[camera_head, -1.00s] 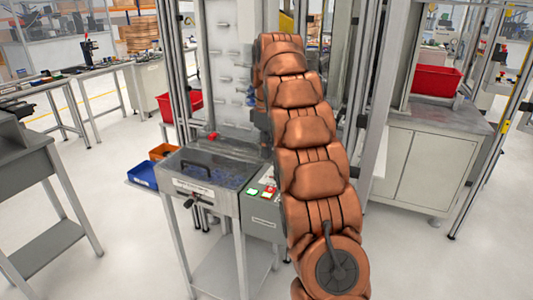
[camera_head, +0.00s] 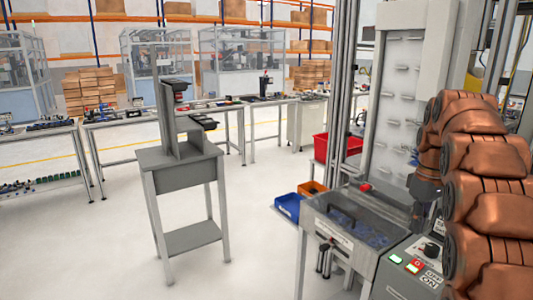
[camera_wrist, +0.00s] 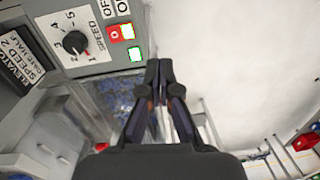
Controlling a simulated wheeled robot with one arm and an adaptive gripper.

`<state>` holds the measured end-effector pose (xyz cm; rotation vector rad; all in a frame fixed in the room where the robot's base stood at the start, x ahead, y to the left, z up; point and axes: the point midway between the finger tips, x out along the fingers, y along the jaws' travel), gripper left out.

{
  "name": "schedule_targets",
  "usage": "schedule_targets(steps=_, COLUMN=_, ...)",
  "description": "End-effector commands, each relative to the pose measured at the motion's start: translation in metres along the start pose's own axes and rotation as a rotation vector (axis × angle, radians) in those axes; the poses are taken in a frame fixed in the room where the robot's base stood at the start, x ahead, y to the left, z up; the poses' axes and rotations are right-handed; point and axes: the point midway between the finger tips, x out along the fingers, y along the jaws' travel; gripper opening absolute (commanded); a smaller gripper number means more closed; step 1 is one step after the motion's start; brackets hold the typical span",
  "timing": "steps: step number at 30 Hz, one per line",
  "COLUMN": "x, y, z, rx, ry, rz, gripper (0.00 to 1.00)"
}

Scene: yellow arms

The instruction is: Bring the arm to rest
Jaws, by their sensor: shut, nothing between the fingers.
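My copper-coloured arm stands at the right edge of the head view, partly cut off by the frame. My dark gripper (camera_head: 419,222) hangs from it, pointing down over the right side of the machine's tray and beside the control panel. In the wrist view my gripper (camera_wrist: 158,66) has its two fingertips together with nothing between them. The control panel (camera_wrist: 75,35) lies to the upper left of the fingers, with a black speed dial and lit red and green buttons.
The machine (camera_head: 400,110) stands close behind the gripper. Blue bin (camera_head: 289,206) and red bin (camera_head: 338,148) sit at its left. A grey stand (camera_head: 183,170) is farther left, with open floor between. Workbenches and shelving line the back.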

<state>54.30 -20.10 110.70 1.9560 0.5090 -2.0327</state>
Motion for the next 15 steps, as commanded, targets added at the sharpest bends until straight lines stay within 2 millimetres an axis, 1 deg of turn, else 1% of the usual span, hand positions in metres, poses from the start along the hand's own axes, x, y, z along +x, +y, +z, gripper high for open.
schedule_targets(steps=1, x=-0.001, y=-0.015, z=0.003, rx=0.016, ry=-0.006, rz=-0.003, gripper=0.0)
schedule_targets(steps=6, x=0.0, y=-0.054, z=0.015, rx=0.087, ry=-0.015, rz=-0.002, gripper=0.0)
schedule_targets(steps=15, x=0.014, y=-0.127, z=0.047, rx=0.2, ry=-0.039, rz=-0.006, gripper=0.0)
